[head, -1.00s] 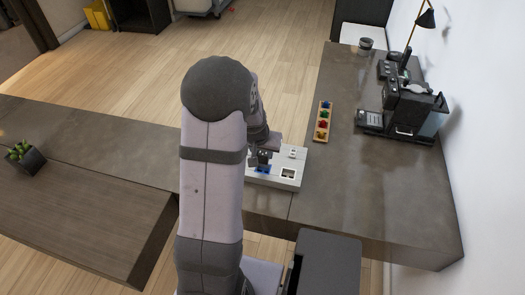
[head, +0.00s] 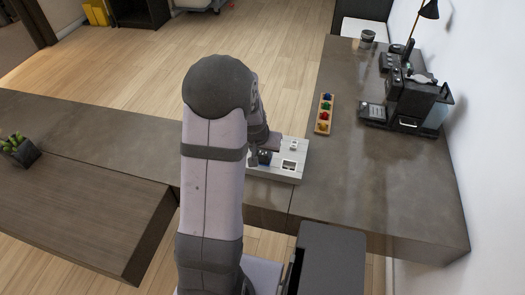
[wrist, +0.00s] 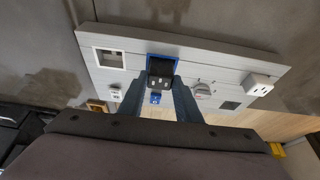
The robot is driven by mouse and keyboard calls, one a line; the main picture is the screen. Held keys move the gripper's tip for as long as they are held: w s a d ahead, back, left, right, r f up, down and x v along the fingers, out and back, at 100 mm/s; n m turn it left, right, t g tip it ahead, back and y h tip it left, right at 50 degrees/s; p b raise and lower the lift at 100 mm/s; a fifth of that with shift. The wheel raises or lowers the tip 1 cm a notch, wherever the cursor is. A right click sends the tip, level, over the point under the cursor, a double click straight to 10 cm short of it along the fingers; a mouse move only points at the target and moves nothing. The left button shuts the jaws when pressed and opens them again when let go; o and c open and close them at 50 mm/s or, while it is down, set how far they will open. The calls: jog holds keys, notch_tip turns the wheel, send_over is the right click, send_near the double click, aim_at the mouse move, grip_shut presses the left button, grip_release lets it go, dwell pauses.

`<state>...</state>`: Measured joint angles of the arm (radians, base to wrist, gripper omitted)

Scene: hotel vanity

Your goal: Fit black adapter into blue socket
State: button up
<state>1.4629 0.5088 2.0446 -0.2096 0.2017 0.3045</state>
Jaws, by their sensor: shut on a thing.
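The black adapter (wrist: 160,82) is between the two fingers of my gripper (wrist: 161,86) in the wrist view, with small light metal parts on its near face. My gripper is shut on it. The blue socket (wrist: 176,52) is a blue-rimmed square in the pale panel (wrist: 222,65), right at the adapter. Its inside looks dark, and I cannot tell whether the adapter is inside the rim or just before it. In the head view, my gripper (head: 262,157) is over the left part of the panel (head: 293,174), partly hidden by my arm.
The panel also bears a white-framed opening (wrist: 109,58), a white outlet (wrist: 260,84) and a grey round fitting (wrist: 202,91). A wooden tray (head: 323,129) of coloured pieces and a coffee machine (head: 418,103) stand to the right. The counter (head: 370,195) in front of them is clear.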

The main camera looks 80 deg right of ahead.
jog(key=shift+f+b, duration=0.45)
jog(key=shift+f, duration=0.2)
jog(key=o, duration=1.1)
jog(key=shift+o, duration=0.2)
jog(key=v, duration=0.7)
jog(key=shift+r, duration=0.1)
